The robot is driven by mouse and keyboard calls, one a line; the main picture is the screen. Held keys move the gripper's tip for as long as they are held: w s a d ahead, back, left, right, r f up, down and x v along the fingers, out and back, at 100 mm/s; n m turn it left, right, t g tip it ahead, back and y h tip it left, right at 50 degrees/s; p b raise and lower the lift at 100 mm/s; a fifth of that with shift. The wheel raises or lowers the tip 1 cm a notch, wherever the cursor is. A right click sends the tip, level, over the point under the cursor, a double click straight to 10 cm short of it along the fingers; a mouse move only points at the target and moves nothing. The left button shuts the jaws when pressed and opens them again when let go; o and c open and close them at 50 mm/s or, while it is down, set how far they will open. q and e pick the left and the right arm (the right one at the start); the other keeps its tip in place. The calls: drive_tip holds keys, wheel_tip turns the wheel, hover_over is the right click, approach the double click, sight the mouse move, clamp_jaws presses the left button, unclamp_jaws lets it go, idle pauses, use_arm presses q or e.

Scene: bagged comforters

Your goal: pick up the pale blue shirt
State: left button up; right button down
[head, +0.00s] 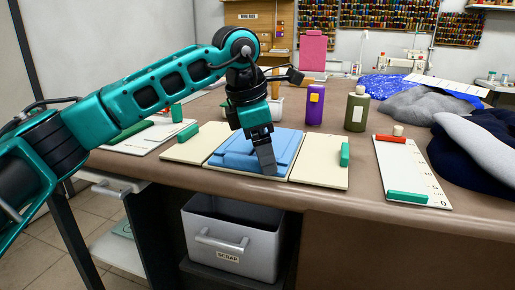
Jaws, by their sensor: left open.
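The pale blue shirt (238,153) lies folded flat on the middle panel of a cream folding board (320,171) near the table's front edge. My left gripper (267,172) points down over the shirt's right part, with its fingertips at or just above the cloth. I cannot tell whether they touch it. The gripper hides part of the shirt's back and right side. My right gripper is not in view.
A purple bottle (315,106) and an olive bottle (357,110) stand behind the board. A white board with green and red bars (410,170) lies to the right, beside dark and grey cloth (475,150). A grey scrap bin (232,238) sits below the table.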

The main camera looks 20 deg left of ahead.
use_arm(q)
drive_tip(key=shift+s+d+f, duration=0.15)
drive_tip(key=shift+s+f, duration=0.15)
drive_tip(key=shift+f, duration=0.2)
drive_tip(key=c, duration=0.7)
drive_tip(key=shift+c, duration=0.6)
drive_tip(key=shift+w+a, duration=0.1)
drive_tip(key=shift+a, duration=0.1)
drive_tip(key=c, duration=0.4)
clamp_jaws()
drive_tip(key=shift+w+r, duration=0.15)
drive_tip(key=shift+r, duration=0.55)
wheel_tip(320, 180, up, 19)
drive_tip(key=p, duration=0.5)
